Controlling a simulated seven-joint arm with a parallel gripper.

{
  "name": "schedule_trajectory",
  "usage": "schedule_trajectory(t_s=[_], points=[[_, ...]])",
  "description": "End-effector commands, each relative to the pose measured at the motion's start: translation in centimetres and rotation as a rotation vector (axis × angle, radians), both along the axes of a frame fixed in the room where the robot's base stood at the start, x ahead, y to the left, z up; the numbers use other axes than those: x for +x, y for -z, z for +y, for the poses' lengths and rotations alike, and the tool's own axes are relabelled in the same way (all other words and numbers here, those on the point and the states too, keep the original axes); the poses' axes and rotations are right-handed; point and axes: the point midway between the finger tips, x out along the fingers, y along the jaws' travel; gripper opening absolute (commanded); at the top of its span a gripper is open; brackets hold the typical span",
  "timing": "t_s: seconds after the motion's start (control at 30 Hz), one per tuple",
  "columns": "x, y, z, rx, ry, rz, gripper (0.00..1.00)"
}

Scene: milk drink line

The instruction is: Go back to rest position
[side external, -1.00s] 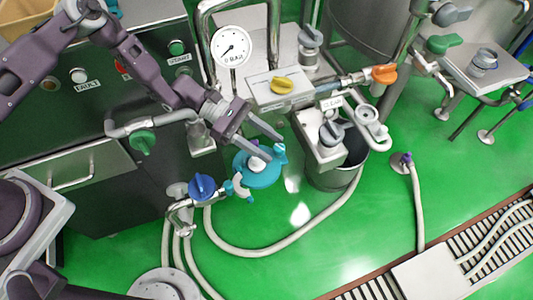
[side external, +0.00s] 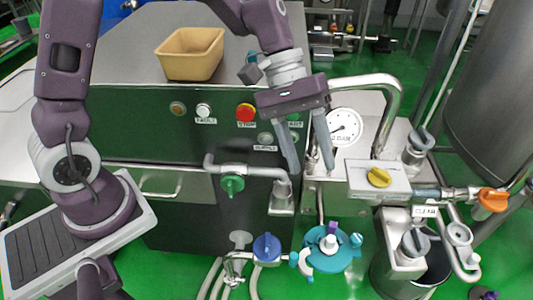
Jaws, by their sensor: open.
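My gripper (side external: 308,170) hangs in front of the control cabinet and the pressure gauge, fingers pointing down. Its two fingers are spread apart with nothing between them. Below it, apart from the fingers, is a teal round piece (side external: 331,250) with a white and purple top. It sits low near the floor, beside a blue-handled valve (side external: 267,247).
A steel cabinet with a red button (side external: 245,112) stands behind the gripper, with a tan bin (side external: 190,53) on top. A gauge (side external: 344,126), a yellow knob (side external: 379,177), a green valve (side external: 232,186), an orange valve (side external: 494,200) and bent pipes crowd the right and lower area.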

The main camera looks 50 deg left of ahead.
Motion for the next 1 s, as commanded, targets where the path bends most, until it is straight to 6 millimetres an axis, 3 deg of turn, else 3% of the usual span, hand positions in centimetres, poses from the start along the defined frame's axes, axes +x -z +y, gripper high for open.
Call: schedule_trajectory(t_s=[0.03,0.2,0.3,0.43,0.6,1.0], points=[[-1.8,-2.3,1.4,0.069,0.055,-0.097,0.47],[-8.8,-7.6,7.5,0.335,0.209,-0.39,0.47],[-12.6,-9.0,10.9,0.474,0.26,-0.529,0.47],[-16.0,-9.6,14.0,0.602,0.288,-0.646,0.47],[-17.4,-9.5,15.5,0.662,0.297,-0.698,0.47],[-17.4,-9.6,15.5,0.663,0.297,-0.699,0.47]])
